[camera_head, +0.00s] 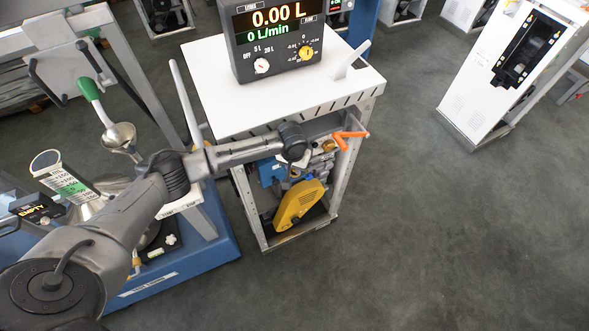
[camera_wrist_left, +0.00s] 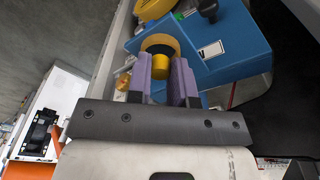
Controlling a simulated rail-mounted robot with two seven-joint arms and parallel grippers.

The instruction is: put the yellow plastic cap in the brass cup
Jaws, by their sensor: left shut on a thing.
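In the left wrist view, my left gripper (camera_wrist_left: 161,73) has its two purple finger pads shut on the yellow plastic cap (camera_wrist_left: 159,47). The cap's round rim shows beyond the fingertips, close in front of a blue housing (camera_wrist_left: 225,45); I cannot tell whether they touch. In the head view, my left arm reaches to the cart's open front, and the gripper there is small and partly hidden. My right gripper is not in view.
The white-topped cart (camera_head: 225,85) carries a grey meter (camera_head: 275,35). An orange handle (camera_head: 345,139) juts from its side, and a yellow pump cover (camera_head: 299,203) sits below.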

